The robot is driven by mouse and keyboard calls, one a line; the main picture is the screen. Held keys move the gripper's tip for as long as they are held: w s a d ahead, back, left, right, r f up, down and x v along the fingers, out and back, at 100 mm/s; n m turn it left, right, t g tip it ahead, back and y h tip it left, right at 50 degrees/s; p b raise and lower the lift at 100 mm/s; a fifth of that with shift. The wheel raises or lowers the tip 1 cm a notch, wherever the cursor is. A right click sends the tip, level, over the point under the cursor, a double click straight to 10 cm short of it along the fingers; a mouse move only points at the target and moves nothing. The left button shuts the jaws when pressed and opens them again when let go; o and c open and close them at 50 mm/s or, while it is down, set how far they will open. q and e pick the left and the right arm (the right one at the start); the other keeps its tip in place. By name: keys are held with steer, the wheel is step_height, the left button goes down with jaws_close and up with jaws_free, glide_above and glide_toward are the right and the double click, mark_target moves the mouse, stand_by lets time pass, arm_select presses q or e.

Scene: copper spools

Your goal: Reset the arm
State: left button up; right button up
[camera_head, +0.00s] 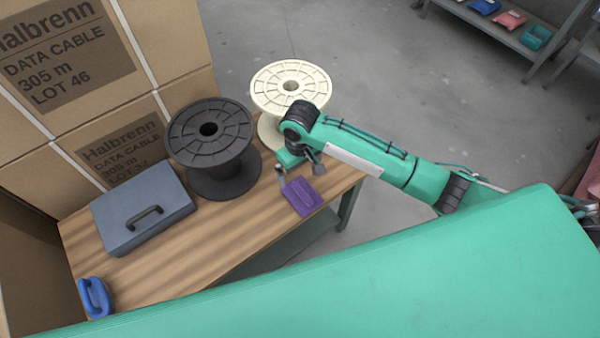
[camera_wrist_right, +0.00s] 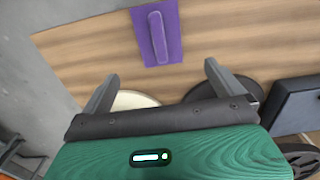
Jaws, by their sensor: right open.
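My right arm reaches in from the right in the head view. Its gripper (camera_head: 298,172) is over the table's right end, just behind a purple flat piece with a raised handle (camera_head: 301,197). The jaws are open, with nothing between them. In the wrist view, the two fingers (camera_wrist_right: 160,72) stand wide apart, and the purple piece (camera_wrist_right: 172,35) lies on the wood beyond them. A cream spool (camera_head: 290,84) stands behind the gripper, partly hidden by the arm. A black spool (camera_head: 211,145) stands left of it. My left gripper is not in view.
The wooden table (camera_head: 215,240) has free room in its middle. A grey-blue case with a handle (camera_head: 143,210) and a blue handled piece (camera_head: 95,297) are on its left. Stacked cardboard boxes (camera_head: 190,45) rise behind. A shelf (camera_head: 490,30) stands far right.

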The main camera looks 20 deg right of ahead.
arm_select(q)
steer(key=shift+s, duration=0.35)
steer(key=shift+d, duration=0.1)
